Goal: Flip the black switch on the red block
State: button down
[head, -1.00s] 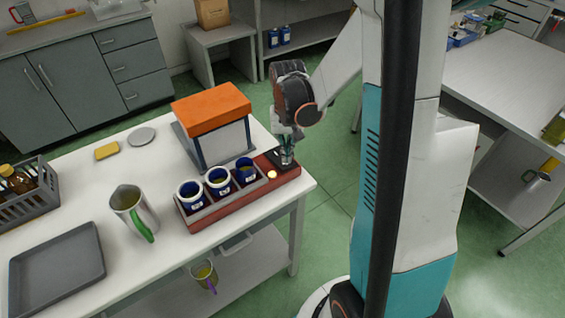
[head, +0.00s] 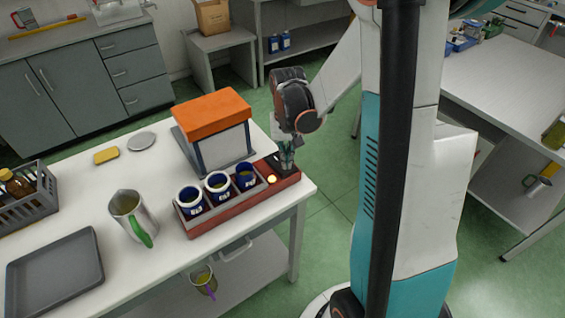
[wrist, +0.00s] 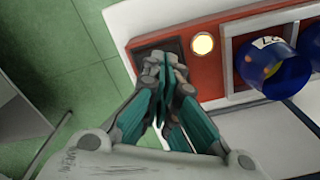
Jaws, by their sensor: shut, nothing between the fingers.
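The red block (head: 232,212) lies along the right edge of the white table. In the wrist view the red block (wrist: 208,75) carries a black switch (wrist: 144,54) at its end, beside a round glowing light (wrist: 203,43). In the head view the light (head: 271,180) also glows. My gripper (head: 286,165) is at the switch end of the block, fingers pointing down. In the wrist view my gripper (wrist: 165,70) is shut and empty. Its fingers are over the switch and hide much of it, so I cannot tell whether they touch it or which way it is tipped.
Several blue cups (head: 217,184) stand in the block's grey holder. An orange-topped box (head: 213,112) stands close behind it. A metal jug (head: 131,212) with a green handle, a grey tray (head: 56,272) and a bottle crate (head: 24,198) are further left. Green floor lies beyond the table edge.

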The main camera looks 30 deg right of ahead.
jog(key=shift+f+b, duration=0.95)
jog(key=shift+f, duration=0.2)
dwell(1.1)
jog(key=shift+r+p, duration=2.45)
jog(key=shift+r, duration=1.1)
